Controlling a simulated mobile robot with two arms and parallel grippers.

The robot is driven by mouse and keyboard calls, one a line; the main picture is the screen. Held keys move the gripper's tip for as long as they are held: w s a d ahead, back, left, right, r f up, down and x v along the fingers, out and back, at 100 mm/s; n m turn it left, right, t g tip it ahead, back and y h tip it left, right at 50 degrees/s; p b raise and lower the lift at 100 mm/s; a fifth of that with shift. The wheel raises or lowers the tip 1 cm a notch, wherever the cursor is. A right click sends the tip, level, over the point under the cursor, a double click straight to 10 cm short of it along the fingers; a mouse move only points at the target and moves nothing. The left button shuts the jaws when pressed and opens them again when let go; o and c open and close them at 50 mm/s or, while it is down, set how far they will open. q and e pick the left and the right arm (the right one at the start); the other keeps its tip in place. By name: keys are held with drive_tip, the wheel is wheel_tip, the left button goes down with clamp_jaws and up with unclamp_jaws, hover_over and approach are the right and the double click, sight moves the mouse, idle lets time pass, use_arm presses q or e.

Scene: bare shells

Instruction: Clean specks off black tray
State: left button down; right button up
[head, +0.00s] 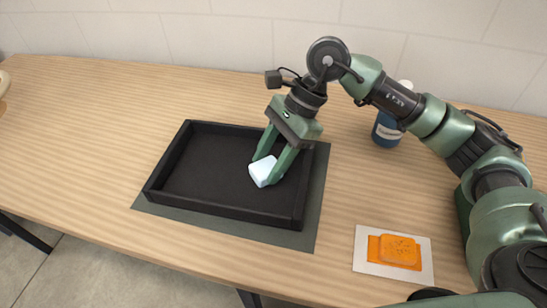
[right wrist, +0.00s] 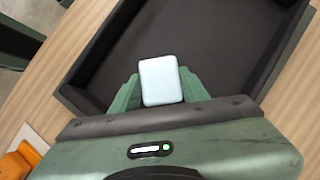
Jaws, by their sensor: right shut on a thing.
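The black tray (head: 205,170) lies on a dark grey-green mat (head: 225,230) on the wooden table. My right gripper (head: 266,167) reaches down into the tray's right half, shut on a pale blue-white block, likely a sponge (head: 265,172). In the right wrist view the sponge (right wrist: 161,80) sits between the two green fingers, over the tray floor (right wrist: 205,40). I cannot tell whether the sponge touches the floor. I can make out no specks on the tray floor at this size. My left gripper is not in view.
An orange sponge-like block (head: 398,249) lies on an orange cloth on a white sheet (head: 366,243) at the front right. A blue bottle (head: 386,130) with a white cap stands behind my right arm.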

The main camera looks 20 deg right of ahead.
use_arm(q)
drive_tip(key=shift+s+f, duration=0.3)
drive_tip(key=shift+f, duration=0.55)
use_arm(e)
drive_tip(key=shift+f, duration=0.6)
drive_tip(key=shift+w+r+p, duration=0.1)
drive_tip(key=shift+r+p, duration=0.25)
drive_tip(key=shift+r, duration=0.3)
use_arm(q)
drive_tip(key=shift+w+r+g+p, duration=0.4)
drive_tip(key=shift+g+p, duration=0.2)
drive_tip(key=shift+p, duration=0.45)
use_arm(e)
drive_tip(key=shift+w+a+r, duration=0.1)
drive_tip(key=shift+a+r, duration=0.1)
drive_tip(key=shift+r, duration=0.95)
drive_tip(key=shift+a+r, duration=0.2)
drive_tip(key=shift+r, duration=0.9)
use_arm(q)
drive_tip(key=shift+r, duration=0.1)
